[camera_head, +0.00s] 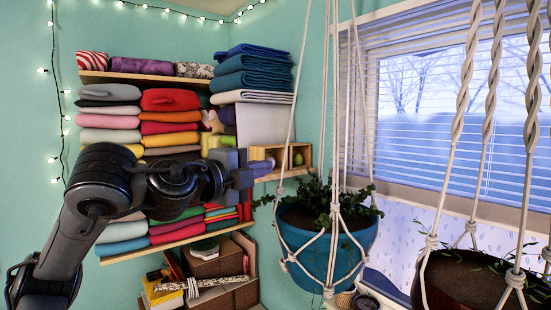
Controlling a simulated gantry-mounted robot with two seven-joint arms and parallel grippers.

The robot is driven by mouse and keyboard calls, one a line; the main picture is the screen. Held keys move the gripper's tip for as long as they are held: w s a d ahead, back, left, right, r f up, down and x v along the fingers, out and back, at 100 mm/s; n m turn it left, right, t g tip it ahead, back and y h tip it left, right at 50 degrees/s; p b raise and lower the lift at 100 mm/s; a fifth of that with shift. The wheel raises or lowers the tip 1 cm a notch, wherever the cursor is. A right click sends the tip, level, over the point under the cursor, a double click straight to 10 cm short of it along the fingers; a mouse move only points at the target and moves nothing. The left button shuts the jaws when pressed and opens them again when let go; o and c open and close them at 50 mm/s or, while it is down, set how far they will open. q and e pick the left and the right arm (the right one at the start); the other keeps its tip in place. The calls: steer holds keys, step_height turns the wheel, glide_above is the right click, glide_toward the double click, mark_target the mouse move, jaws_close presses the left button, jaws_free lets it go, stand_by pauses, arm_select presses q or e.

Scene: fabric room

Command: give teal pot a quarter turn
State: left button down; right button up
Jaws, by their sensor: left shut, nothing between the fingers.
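The teal pot (301,254) hangs in a white rope net at the middle right, with dark soil and a trailing green plant (330,201) in it. Ropes run up from it past the top of the picture. My left arm comes in from the left, and my left gripper (264,168) points right, shut and empty. In the picture its tip is above and left of the pot, apart from it. My right gripper is not in view.
A dark red-brown pot (470,284) hangs in thick ropes at the right. Shelves of folded fabric (170,100) stand behind my left arm, with a small wooden box (299,155) beside them. A window (420,110) with blinds is behind the ropes.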

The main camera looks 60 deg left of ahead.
arm_select(q)
steer(key=w+a+p, duration=0.1)
steer(key=w+a, duration=0.5)
steer(key=w, duration=0.2)
steer(key=shift+a, duration=0.35)
steer(key=shift+r, duration=0.1)
steer(key=shift+w+a, duration=0.3)
steer(key=shift+a, duration=0.55)
